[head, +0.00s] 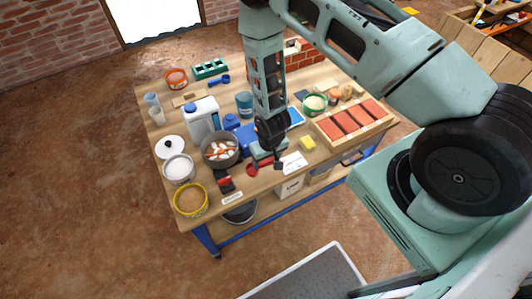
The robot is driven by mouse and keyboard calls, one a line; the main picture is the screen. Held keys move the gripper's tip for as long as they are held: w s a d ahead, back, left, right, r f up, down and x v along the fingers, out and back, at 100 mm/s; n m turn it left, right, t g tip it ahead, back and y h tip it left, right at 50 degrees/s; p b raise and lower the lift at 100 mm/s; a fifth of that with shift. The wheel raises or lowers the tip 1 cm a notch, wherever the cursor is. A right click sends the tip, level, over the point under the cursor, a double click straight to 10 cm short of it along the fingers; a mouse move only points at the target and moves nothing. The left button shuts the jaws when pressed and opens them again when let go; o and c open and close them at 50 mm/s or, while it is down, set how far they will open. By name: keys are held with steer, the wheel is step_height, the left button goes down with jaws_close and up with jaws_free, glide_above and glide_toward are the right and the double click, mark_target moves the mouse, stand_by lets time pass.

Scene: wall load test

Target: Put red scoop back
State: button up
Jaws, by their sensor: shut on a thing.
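The red scoop (256,168) is low over the front middle of the workbench, its bowl to the left. My gripper (275,163) points down at the scoop's right end and is shut on it. The fingers partly hide the handle. I cannot tell whether the scoop touches the bench top. A blue scoop (219,80) lies at the back of the bench.
The workbench (233,198) is crowded. Left of the scoop are a grey pan (234,160), a white pot (179,178) and a yellow-rimmed tub (190,212).

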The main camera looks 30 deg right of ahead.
mark_target(267, 165)
steer(key=shift+f+b, duration=1.85)
steer(key=shift+f, duration=0.7)
steer(key=shift+f+b, duration=0.3)
steer(key=shift+f, duration=0.1)
steer(key=o, duration=1.1)
steer(key=shift+o, duration=0.2)
steer(key=shift+r, duration=0.2)
steer(key=shift+r+p, duration=2.55)
steer(key=shift+r, duration=0.85)
